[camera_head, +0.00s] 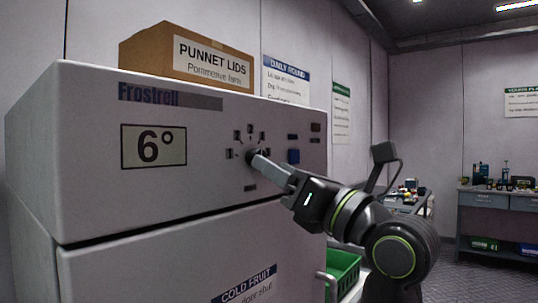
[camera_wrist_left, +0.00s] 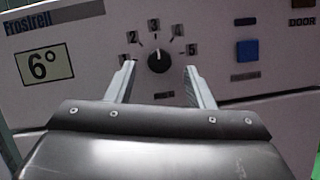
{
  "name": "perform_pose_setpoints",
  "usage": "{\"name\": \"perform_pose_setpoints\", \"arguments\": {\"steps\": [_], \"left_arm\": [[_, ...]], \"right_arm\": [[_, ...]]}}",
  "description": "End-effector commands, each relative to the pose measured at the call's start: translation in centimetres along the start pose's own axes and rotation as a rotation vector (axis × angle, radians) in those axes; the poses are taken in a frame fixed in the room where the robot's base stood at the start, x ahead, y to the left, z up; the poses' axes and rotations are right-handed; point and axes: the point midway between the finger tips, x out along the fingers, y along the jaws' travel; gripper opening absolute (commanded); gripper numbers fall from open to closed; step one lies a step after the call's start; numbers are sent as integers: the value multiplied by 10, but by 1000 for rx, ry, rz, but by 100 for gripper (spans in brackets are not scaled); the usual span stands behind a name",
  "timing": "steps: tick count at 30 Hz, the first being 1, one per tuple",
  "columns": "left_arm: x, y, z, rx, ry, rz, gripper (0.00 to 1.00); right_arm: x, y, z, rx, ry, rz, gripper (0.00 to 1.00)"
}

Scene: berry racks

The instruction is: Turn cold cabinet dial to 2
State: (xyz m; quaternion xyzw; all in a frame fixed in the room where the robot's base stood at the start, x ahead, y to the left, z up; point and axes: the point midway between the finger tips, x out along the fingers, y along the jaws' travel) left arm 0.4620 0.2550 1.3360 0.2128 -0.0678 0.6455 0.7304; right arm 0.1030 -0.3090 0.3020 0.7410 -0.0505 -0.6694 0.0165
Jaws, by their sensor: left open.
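The cold cabinet (camera_head: 90,180) is white, with a "6°" display (camera_head: 154,146). Its round black dial (camera_wrist_left: 159,61) shows plainly in the left wrist view, ringed by marks 1 to 5. The pale line on the dial appears to point up, near the 3. In the head view the dial (camera_head: 252,154) is partly hidden by my gripper. My left gripper (camera_wrist_left: 159,68) is open, its two fingers on either side of the dial and apart from it in the picture. In the head view my left gripper (camera_head: 264,163) reaches the panel. Contact cannot be told. My right gripper is not in view.
A blue button (camera_wrist_left: 247,51) sits right of the dial, also seen in the head view (camera_head: 293,156). A cardboard box of punnet lids (camera_head: 190,58) stands on top of the cabinet. A green crate (camera_head: 343,268) is low beside it. A workbench (camera_head: 488,201) stands far right.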

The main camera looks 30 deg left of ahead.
Motion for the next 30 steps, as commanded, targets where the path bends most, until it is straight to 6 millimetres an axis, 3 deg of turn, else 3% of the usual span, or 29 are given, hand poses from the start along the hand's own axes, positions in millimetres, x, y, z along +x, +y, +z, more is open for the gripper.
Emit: {"name": "perform_pose_setpoints", "arguments": {"steps": [7, 19, 27, 30], "left_arm": [[24, 0, 0, 0, 1, 2, 48], [28, 0, 0, 0, 1, -1, 47], [27, 0, 0, 0, 1, -1, 12], [27, 0, 0, 0, 1, -1, 4]], "right_arm": [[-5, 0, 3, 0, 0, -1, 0], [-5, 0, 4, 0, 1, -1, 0], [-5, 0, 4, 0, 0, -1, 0], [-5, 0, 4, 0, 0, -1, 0]]}}
